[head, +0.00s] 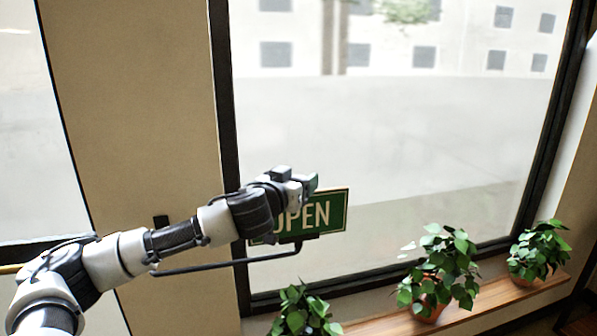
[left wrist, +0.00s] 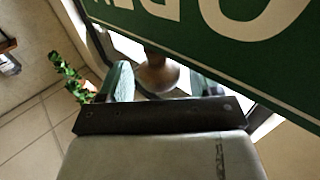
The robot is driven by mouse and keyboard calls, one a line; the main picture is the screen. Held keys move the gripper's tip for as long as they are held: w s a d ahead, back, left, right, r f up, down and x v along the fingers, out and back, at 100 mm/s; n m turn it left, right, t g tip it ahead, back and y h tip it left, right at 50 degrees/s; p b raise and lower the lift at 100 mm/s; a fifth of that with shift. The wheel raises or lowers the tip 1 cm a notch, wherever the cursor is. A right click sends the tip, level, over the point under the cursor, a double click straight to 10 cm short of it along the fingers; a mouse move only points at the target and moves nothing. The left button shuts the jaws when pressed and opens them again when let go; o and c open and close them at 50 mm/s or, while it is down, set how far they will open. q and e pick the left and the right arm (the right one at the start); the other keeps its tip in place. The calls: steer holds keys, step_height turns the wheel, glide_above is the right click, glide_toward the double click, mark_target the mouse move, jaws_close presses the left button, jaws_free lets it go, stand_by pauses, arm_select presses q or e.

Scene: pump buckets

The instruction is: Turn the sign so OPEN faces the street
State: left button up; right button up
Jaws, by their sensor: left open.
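The green sign (head: 335,212) with white letters hangs in front of the large window, and its OPEN side faces me. In the left wrist view, the sign (left wrist: 235,62) fills the upper right, close to the camera, with part of its lettering showing. My left gripper (head: 303,182) is at the sign's upper left part and covers the first letter. In the left wrist view, its two fingers (left wrist: 160,85) are apart with nothing held between them. I cannot tell whether the gripper touches the sign. My right gripper is not in view.
A wooden sill (head: 468,308) runs below the window. Potted plants stand along it, at the left (head: 300,312), middle (head: 440,270) and right (head: 540,250). A dark window frame post (head: 228,120) stands left of the sign. The space right of the sign is clear.

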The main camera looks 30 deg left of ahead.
arm_select(q)
steer(key=shift+w, duration=0.4)
jaws_close()
